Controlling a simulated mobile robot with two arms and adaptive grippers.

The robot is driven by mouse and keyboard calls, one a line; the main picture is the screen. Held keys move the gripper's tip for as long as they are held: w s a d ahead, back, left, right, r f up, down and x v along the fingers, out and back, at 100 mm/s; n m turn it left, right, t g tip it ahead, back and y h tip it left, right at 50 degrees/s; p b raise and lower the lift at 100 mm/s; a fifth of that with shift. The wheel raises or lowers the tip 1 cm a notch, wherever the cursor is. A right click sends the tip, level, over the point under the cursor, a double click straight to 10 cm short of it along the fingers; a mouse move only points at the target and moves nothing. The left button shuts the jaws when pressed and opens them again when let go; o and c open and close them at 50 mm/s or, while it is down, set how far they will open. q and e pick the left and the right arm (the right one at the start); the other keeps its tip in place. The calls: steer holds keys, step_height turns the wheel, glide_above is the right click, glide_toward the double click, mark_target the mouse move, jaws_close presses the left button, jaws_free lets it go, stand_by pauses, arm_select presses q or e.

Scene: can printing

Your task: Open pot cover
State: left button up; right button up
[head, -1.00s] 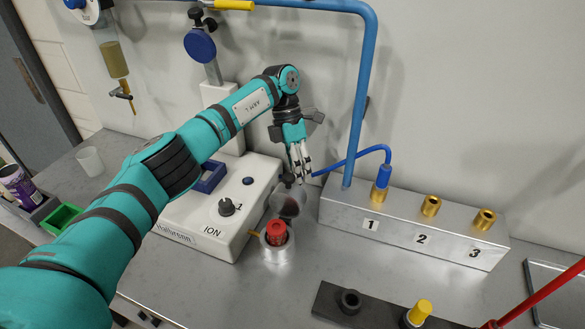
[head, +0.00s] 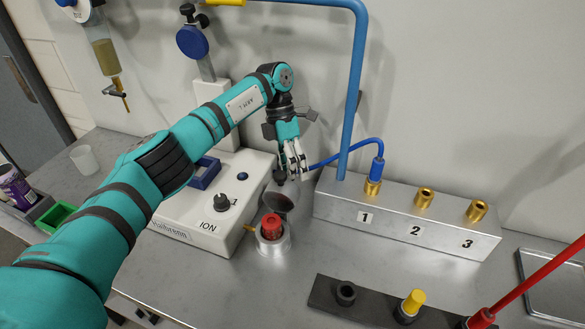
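My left gripper (head: 294,174) points down just behind and above the raised cover. Its fingers look close together, but whether they are shut or touch the cover cannot be made out. My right gripper is not in view.
The white ION device (head: 180,222) with a black knob is left of the pot. A metal block (head: 440,234) with several brass fittings stands right. A dark strip (head: 378,309) with a yellow-capped peg lies in front right. Bench between is clear.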

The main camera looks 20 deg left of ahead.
arm_select(q)
step_height(320, 180, up, 10)
stand_by(0.4)
